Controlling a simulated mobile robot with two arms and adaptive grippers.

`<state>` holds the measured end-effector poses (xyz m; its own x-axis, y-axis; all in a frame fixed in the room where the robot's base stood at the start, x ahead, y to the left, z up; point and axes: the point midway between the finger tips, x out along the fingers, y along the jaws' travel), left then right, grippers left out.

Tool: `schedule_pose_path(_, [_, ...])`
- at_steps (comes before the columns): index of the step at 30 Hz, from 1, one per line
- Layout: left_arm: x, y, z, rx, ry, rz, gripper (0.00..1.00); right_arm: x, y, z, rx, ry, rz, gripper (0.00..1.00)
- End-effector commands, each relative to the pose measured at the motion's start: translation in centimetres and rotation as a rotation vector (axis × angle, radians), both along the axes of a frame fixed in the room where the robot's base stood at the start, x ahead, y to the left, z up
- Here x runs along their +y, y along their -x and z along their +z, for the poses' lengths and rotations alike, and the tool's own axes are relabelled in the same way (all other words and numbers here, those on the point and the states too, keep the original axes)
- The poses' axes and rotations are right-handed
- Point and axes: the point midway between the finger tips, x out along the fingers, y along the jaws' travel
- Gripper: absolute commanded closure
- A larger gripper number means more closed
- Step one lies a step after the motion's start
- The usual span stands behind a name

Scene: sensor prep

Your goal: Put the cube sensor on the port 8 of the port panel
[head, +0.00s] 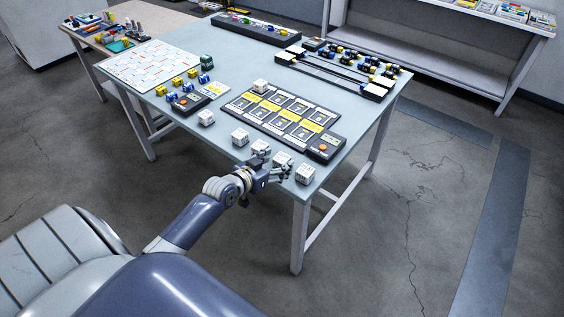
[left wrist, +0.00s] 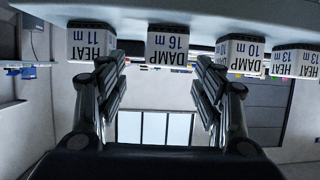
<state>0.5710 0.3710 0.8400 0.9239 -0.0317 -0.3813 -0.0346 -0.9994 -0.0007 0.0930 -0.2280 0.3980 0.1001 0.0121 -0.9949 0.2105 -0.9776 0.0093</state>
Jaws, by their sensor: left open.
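In the head view several white cube sensors stand in a row along the table's near edge, such as the cubes (head: 240,137) and (head: 305,174). The left wrist view, upside down, shows labels: HEAT 11 m (left wrist: 92,42), DAMP 16 m (left wrist: 169,46), DAMP 10 m (left wrist: 240,52) and HEAT 13 m (left wrist: 283,62). My left gripper (head: 272,166) is open and empty at the near edge; in the wrist view its fingers (left wrist: 157,80) point towards DAMP 16 m, apart from it. The black port panel (head: 287,120) has yellow and white labels. One cube (head: 261,86) sits at its far left corner. Port numbers are hard to read.
A console with an orange button (head: 325,148) adjoins the panel's right end. Blue and yellow parts (head: 177,82) and another orange-button console (head: 186,102) lie left. A black rail fixture (head: 335,72) is behind. The table (head: 225,65) has bare surface between them.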

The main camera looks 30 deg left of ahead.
Motion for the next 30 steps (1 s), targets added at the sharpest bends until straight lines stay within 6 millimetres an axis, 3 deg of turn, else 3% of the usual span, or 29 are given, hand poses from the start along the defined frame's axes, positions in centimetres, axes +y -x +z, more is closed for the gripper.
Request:
schedule_pose_path(11, [0.6, -3.8, -1.8, 0.000, 0.001, 0.002, 0.38, -0.8, 0.6, 0.1, 0.010, 0.010, 0.003, 0.42])
schedule_pose_path(21, [0.5, -4.3, -2.1, 0.001, 0.000, 0.000, 0.38, -0.9, 0.6, 0.1, 0.010, 0.012, 0.003, 0.42])
schedule_pose_path(23, [0.5, -4.3, -2.1, 0.001, 0.000, 0.000, 0.47, -0.9, 0.6, 0.1, 0.010, 0.011, 0.003, 0.42])
schedule_pose_path(28, [0.5, -4.3, -2.1, 0.001, 0.000, 0.000, 0.86, -0.9, 0.6, 0.1, 0.010, 0.011, 0.003, 0.42])
schedule_pose_path(30, [0.5, -4.3, -2.1, 0.001, 0.000, 0.000, 0.86, -0.9, 0.6, 0.1, 0.010, 0.011, 0.003, 0.42])
